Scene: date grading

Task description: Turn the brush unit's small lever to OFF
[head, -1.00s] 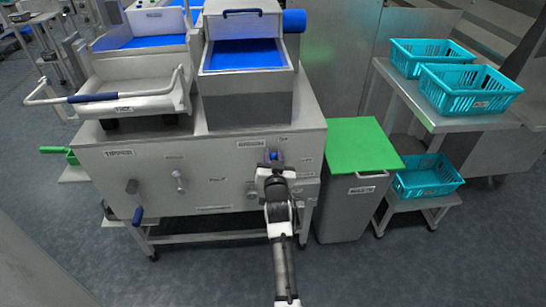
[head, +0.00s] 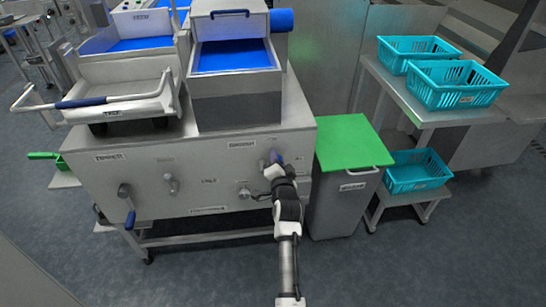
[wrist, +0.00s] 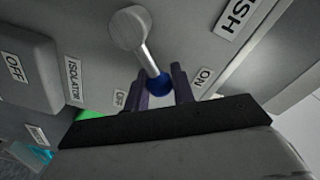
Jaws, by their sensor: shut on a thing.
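The brush unit's small lever shows in the wrist view as a round grey pivot, a metal shaft (wrist: 148,58) and a blue knob (wrist: 158,86). It points between the OFF label (wrist: 120,98) and the ON label (wrist: 204,77), at neither one. My gripper (wrist: 162,88) is shut on the lever, its two dark fingers on either side of the knob.
A grey bin with a green lid (head: 346,142) stands close to the right of the machine. Teal baskets (head: 456,84) are on a table farther right. A large isolator switch (wrist: 28,60) is left of the lever in the wrist view. Another blue-handled crank (head: 130,218) hangs at the panel's left.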

